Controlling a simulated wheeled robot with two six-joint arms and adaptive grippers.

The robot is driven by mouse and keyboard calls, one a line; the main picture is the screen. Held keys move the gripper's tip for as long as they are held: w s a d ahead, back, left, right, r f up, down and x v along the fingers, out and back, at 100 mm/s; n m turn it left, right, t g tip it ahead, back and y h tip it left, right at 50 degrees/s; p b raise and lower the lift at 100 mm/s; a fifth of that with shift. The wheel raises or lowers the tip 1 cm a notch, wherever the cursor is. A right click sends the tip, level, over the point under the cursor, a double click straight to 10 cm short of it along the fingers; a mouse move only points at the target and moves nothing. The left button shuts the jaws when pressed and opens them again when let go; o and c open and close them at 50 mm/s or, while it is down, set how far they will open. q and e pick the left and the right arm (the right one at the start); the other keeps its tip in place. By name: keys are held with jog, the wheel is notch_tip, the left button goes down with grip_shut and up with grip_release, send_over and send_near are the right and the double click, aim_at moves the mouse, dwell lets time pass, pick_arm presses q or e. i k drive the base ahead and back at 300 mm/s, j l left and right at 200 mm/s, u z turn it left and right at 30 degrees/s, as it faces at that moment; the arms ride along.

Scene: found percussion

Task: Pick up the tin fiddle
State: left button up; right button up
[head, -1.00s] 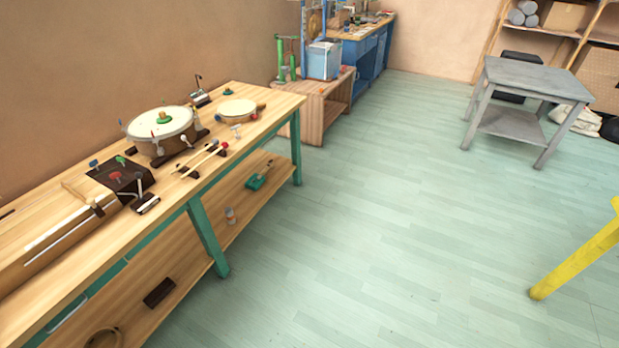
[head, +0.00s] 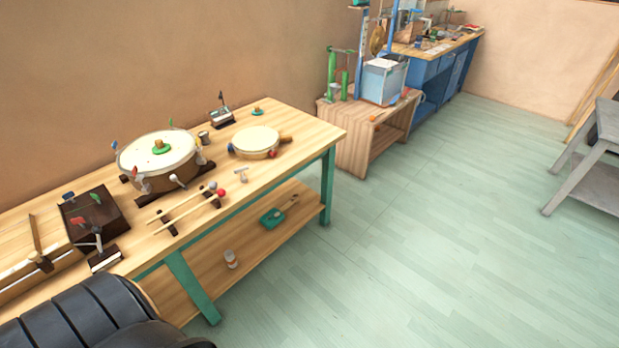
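I cannot pick out the tin fiddle for sure in the head view. A long wooden piece with a raised upright (head: 38,250) lies at the left end of the near workbench (head: 310,134); it is partly cut off, and I cannot tell what it is. Small items on the far blue bench (head: 426,82) are too small to name. Neither of my grippers shows.
The near bench holds a large drum (head: 139,151), a smaller drum (head: 256,138), a dark box (head: 98,212) and mallets (head: 180,208). A wooden stand (head: 343,130) with a blue bin (head: 384,83) is beyond. A grey table (head: 577,176) stands right. The floor between is clear.

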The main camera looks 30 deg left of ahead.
aim_at(268, 219)
jog(key=i, duration=3.05)
jog(key=i+u, duration=0.1)
jog(key=u, duration=0.7)
jog(key=i+l+u, duration=0.1)
jog(key=u, duration=0.75)
jog(key=i+l, duration=0.05)
jog(key=l, duration=0.05)
